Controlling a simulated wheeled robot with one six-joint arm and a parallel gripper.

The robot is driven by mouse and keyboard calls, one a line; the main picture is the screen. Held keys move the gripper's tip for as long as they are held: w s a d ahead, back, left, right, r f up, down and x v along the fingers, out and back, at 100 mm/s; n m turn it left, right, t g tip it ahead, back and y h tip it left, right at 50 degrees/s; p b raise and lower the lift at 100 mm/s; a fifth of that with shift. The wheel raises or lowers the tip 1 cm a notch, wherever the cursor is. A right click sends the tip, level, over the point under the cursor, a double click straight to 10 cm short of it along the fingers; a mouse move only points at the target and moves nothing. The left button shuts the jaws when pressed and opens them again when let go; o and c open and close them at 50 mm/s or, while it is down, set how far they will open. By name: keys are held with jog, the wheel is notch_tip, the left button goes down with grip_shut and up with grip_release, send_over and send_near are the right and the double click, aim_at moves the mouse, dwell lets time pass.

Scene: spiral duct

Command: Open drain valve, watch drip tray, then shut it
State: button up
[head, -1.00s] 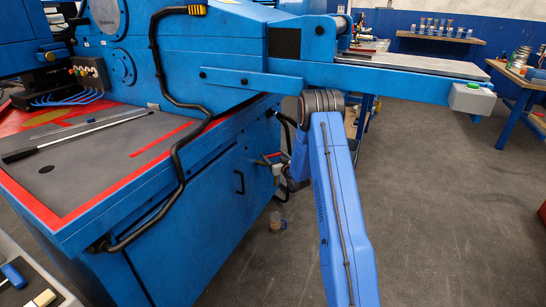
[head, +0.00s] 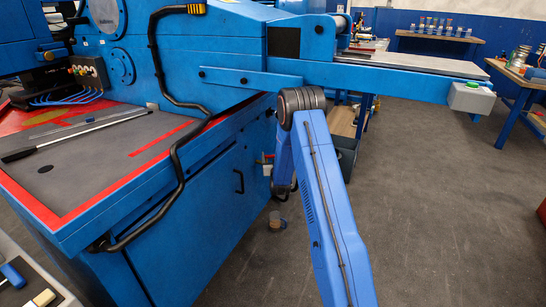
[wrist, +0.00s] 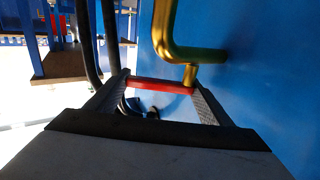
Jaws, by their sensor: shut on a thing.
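The drain valve's red handle (wrist: 160,86) lies crosswise between the fingertips of my gripper (wrist: 158,84), which is shut on it. A brass pipe (wrist: 165,28) bends down from above and runs into the blue machine wall, just beyond the handle. In the head view a small red spot (head: 269,156) shows at the machine's side, left of my arm. My gripper is hidden there behind my arm.
The blue machine (head: 190,210) fills the left, with a door handle (head: 239,181) near my arm. A long blue beam (head: 400,80) crosses above my arm. Dark hoses (wrist: 110,40) hang left of the fingers. The floor (head: 440,200) to the right is open.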

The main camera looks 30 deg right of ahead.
jog(key=shift+s+a+m+g+h, duration=0.15)
jog(key=shift+m+g+h, duration=0.15)
jog(key=shift+m+h, duration=0.25)
jog(key=shift+s+m+g+h, duration=0.15)
jog(key=shift+m+g+h, duration=0.2)
jog(key=shift+h, duration=0.4)
jog(key=o, duration=1.5)
jog(key=v, duration=1.7)
jog(key=shift+s, duration=0.2)
jog(key=shift+a, duration=0.1)
